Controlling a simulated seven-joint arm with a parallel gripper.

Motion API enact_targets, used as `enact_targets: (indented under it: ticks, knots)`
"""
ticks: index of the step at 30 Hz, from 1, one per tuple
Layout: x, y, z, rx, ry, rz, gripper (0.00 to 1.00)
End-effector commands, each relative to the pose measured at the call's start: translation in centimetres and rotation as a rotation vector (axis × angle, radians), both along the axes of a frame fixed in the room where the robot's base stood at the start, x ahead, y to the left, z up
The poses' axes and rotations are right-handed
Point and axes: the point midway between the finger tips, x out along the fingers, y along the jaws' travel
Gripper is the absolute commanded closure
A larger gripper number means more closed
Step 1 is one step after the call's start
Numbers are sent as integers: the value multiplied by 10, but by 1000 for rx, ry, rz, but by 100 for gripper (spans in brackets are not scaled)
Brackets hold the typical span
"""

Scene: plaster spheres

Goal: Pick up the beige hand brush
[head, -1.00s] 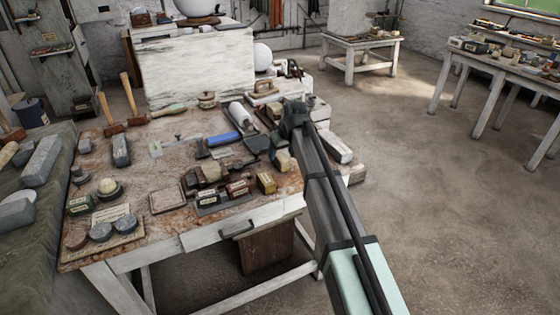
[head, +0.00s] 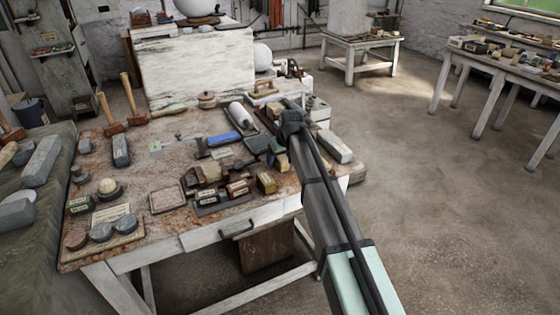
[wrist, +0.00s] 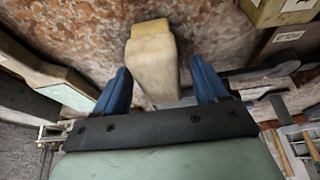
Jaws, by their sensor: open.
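The beige hand brush (wrist: 152,65) shows in the wrist view as a pale block with a yellower far end, lying on the stained tabletop. My gripper (wrist: 159,68) is open, with one blue finger on each side of the brush's near part. In the head view, a small part of what seems to be the brush (head: 283,161) shows beside my arm, near the table's right edge. My wrist and forearm cover much of that spot.
A yellowish labelled block (head: 266,183) and small dark labelled boxes lie left of my arm. A pale long block (head: 335,147) is to the right. The floor at right is open.

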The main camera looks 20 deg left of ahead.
Motion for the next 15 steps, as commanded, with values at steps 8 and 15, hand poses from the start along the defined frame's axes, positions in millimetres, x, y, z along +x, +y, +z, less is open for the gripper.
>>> enact_targets:
  ticks: [8, 15]
  knots:
    - [0, 0, -1, 0, 0, 0, 28]
    - [0, 0, -1, 0, 0, 0, 40]
